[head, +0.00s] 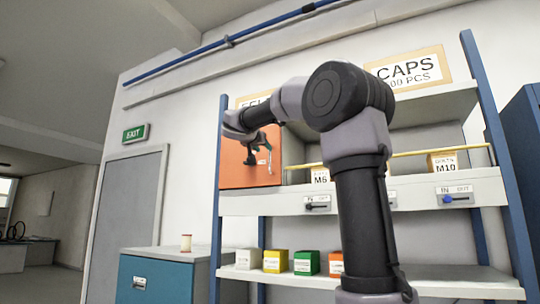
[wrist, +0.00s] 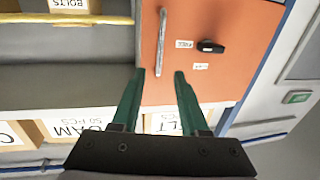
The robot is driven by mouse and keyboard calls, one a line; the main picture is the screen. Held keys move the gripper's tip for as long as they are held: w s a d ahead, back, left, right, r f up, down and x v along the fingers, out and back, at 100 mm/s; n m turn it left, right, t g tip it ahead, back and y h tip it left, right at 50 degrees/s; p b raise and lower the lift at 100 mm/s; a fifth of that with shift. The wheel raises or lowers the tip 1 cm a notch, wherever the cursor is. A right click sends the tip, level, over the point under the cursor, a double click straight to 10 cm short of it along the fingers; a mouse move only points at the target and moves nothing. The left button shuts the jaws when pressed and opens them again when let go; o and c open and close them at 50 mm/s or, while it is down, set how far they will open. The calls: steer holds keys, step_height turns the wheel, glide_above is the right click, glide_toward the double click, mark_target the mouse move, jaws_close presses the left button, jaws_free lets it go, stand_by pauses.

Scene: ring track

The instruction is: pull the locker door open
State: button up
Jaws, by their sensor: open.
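The orange locker door (head: 234,168) is on the upper shelf, left of centre in the head view, and looks shut. It fills the upper middle of the wrist view (wrist: 235,25), which shows the scene upside down. A slim grey bar handle (wrist: 161,42) stands on it, with a black latch knob (wrist: 210,46) and small white labels beside it. My gripper (wrist: 159,73) is open and empty, its green fingers either side of the handle's line in the picture. Whether the fingertips reach around the handle, I cannot tell. In the head view my gripper (head: 260,148) is small in front of the door.
Blue shelf posts (head: 217,200) and a yellow rail (head: 440,152) frame the shelving. Labelled boxes (head: 442,163) stand on the middle shelf. Several small coloured boxes (head: 306,262) stand on the lower shelf. A teal cabinet (head: 160,280) stands at lower left.

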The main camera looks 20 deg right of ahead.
mark_target(270, 154)
steer(key=x, duration=0.8)
steer(key=shift+c, duration=0.3)
jaws_close()
stand_by(1.0)
